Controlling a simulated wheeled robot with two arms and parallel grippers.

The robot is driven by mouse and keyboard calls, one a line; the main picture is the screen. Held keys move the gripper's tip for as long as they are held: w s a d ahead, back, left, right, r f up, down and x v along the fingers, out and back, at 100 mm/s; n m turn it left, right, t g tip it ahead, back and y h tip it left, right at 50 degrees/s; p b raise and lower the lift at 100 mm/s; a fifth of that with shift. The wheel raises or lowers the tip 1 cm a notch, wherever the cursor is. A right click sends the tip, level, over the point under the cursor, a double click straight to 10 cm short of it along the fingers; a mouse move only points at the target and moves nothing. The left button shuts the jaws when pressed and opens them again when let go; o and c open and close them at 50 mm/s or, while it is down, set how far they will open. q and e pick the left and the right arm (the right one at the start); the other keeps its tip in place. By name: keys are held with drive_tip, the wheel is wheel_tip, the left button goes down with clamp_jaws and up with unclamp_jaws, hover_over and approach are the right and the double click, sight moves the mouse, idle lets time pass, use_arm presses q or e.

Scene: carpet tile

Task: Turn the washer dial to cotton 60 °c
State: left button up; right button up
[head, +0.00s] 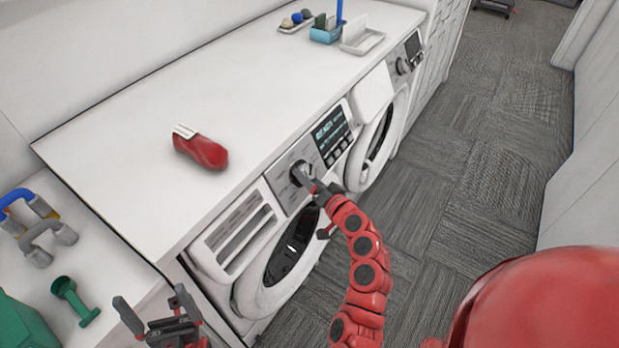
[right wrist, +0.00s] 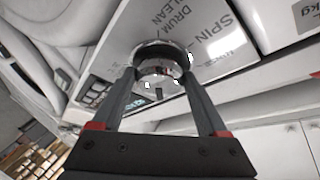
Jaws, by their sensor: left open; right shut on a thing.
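The washer (head: 222,249) stands under the white counter, with its round door (head: 287,262) at the front. Its dial (head: 300,171) is on the panel and is partly hidden by my right gripper (head: 305,178). In the right wrist view the dial (right wrist: 160,66) is a shiny round knob, and the fingers of my right gripper (right wrist: 160,85) are shut on its two sides. Panel words such as "SPIN" and "DRUM CLEAN" show, but I cannot tell which setting the dial points to. My left gripper (head: 152,312) is open and empty at the lower left, away from the washer.
A second machine (head: 377,142) stands to the right. A green scoop (head: 75,299) and grey-handled items (head: 47,240) are at the left. The carpet (head: 480,150) is clear.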

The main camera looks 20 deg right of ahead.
drive_tip(key=o, duration=1.3)
drive_tip(key=shift+c, duration=0.2)
drive_tip(key=shift+s, duration=0.1)
drive_tip(key=p+v, duration=0.1)
drive_tip(key=v, duration=1.6)
drive_tip(key=shift+s+d, duration=0.1)
